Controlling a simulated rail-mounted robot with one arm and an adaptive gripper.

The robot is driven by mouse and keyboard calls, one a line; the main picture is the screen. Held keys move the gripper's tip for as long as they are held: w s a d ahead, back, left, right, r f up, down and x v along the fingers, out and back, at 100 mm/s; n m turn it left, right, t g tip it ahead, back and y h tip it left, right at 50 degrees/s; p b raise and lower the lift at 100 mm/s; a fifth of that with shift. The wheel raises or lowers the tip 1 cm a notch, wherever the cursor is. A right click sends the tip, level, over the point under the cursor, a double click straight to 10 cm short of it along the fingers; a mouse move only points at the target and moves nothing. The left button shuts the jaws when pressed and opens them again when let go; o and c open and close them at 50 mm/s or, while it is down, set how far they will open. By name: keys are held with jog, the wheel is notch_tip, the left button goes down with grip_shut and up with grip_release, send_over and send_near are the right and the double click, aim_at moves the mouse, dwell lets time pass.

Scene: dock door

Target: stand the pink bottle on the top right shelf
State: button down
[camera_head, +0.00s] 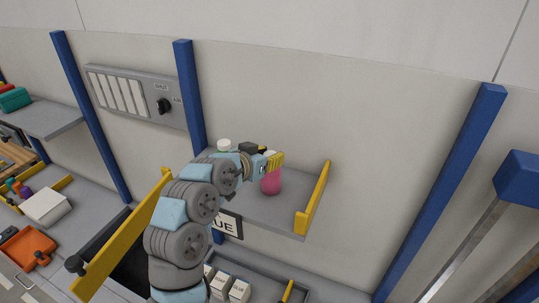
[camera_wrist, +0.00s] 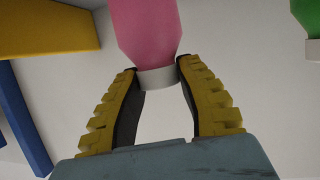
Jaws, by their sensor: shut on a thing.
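The pink bottle (camera_head: 271,182) is upright over the grey shelf (camera_head: 270,212) on the right, near its yellow end board (camera_head: 315,200). My gripper (camera_head: 273,161) is shut on its top from the left. In the wrist view my gripper (camera_wrist: 157,74) has its two yellow fingers on either side of the white cap (camera_wrist: 157,79), with the pink body (camera_wrist: 146,30) beyond. I cannot tell whether the bottle's base touches the shelf. My arm hides the shelf's left part.
A white-capped bottle (camera_head: 224,145) stands behind my arm; a green one with a white cap (camera_wrist: 308,18) shows at the wrist view's right edge. Blue posts (camera_head: 190,95) rise along the wall. A lower tray with white boxes (camera_head: 238,290) lies below. The shelf's front right is bare.

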jog(key=c, duration=0.8)
grip_release()
jog(key=shift+r, duration=0.1)
jog(key=shift+s+a+r, duration=0.1)
jog(key=shift+s+a, duration=0.25)
jog(key=shift+s, duration=0.1)
jog(key=b+v, duration=0.3)
jog(key=v, duration=0.7)
jog(key=shift+s+a+r, duration=0.1)
jog(key=shift+s+a, duration=0.1)
jog(key=shift+s, duration=0.1)
